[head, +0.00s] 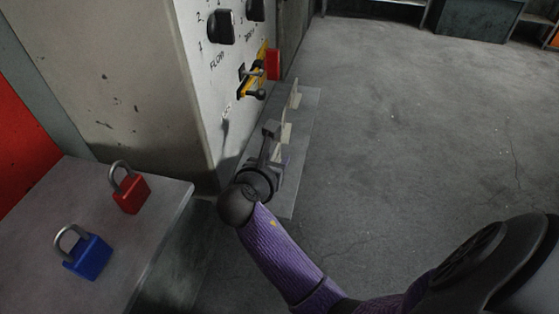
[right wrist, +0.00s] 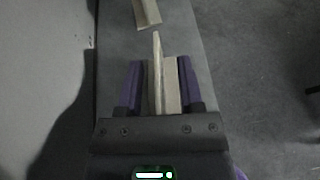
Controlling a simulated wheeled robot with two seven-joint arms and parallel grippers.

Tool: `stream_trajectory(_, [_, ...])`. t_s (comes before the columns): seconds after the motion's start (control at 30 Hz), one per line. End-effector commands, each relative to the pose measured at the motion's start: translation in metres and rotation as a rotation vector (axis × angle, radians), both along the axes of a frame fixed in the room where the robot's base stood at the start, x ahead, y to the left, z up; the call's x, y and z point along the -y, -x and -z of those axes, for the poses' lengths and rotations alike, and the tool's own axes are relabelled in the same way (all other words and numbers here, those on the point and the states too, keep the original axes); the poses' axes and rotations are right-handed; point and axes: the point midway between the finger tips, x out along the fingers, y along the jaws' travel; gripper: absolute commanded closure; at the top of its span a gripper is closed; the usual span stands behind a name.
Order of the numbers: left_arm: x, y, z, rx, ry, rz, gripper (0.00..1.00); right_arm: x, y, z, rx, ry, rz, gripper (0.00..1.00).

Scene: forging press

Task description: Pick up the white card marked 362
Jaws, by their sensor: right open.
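Pale cards stand in a row on a narrow grey shelf (head: 306,118) beside the press cabinet. The nearer card (head: 286,133) is partly hidden by my right gripper (head: 274,148). A farther card (head: 295,96) stands behind it. No number can be read on either, so I cannot tell which is 362. In the right wrist view, my right gripper (right wrist: 159,82) is open, with its purple fingers on both sides of the nearer card (right wrist: 157,72), which is seen nearly edge-on. The farther card (right wrist: 147,12) is ahead, outside the fingers. My left gripper is not in view.
The cabinet panel (head: 228,75) with black knobs and a yellow lever with a red padlock (head: 273,64) rises close left of my right gripper. A table (head: 165,205) at left holds a red padlock (head: 131,193) and a blue padlock (head: 88,257). Open floor lies right.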

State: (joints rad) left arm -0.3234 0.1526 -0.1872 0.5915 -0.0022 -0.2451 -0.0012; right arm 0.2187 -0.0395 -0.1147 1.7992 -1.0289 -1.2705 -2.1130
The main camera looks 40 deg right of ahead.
Motion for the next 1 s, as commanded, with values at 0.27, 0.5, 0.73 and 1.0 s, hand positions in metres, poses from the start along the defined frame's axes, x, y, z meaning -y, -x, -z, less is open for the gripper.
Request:
stream_trajectory(0.27, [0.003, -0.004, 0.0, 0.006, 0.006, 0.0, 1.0, 0.0, 0.0, -0.001, 0.001, -0.001, 0.0, 0.93])
stream_trajectory(0.5, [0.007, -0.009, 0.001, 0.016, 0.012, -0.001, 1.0, 0.0, 0.0, -0.001, 0.001, -0.001, 0.0, 1.0])
stream_trajectory(0.73, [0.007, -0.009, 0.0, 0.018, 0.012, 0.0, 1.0, 0.0, 0.0, -0.002, 0.001, -0.001, 0.0, 1.0])
stream_trajectory(1.0, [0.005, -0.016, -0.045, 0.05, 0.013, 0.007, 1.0, 0.001, 0.0, -0.07, 0.008, 0.0, 0.002, 1.0])
